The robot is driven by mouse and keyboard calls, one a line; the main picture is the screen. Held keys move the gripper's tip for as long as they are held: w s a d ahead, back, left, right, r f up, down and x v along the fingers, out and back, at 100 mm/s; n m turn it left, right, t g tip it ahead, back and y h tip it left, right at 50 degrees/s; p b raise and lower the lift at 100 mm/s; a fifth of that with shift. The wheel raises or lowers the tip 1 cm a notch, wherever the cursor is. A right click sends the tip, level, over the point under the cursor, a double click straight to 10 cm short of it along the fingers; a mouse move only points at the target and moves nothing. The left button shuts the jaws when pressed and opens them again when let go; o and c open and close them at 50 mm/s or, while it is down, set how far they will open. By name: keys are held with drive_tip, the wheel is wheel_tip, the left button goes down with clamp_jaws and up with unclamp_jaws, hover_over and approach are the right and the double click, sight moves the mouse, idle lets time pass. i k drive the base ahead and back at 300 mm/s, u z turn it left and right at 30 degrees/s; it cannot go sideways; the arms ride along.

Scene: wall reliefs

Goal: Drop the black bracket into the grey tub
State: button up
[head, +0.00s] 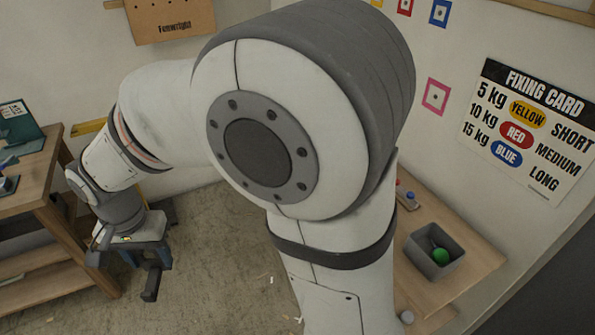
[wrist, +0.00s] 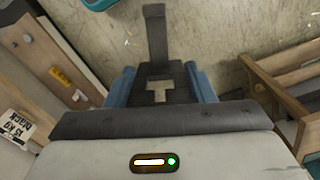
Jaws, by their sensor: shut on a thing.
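My gripper (head: 143,256) hangs at the left in the head view, over the floor beside the wooden workbench. Its blue fingers are shut on the black bracket (head: 152,282). In the wrist view the bracket (wrist: 156,38) sticks out beyond the fingers, and its held part lies between them. The grey tub (head: 448,270) stands on a wooden surface at the lower right of the head view, far from my gripper. A green round thing (head: 441,256) lies inside the tub.
The wooden workbench (head: 45,215) is at the left. Small red and blue things (head: 405,195) stand behind the tub, and a grey round thing (head: 407,317) is near it. The fixing card (head: 527,130) hangs on the right wall. Floor (head: 235,270) lies open between.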

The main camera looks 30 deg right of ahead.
sight(433, 270)
drive_tip(key=u, duration=1.35)
drive_tip(key=k, duration=0.7)
drive_tip(key=z, duration=0.7)
drive_tip(key=i, duration=0.1)
drive_tip(key=z, duration=2.75)
drive_tip(key=k, duration=0.55)
drive_tip(key=z, duration=0.25)
drive_tip(key=i, duration=0.4)
drive_tip(key=u, duration=0.05)
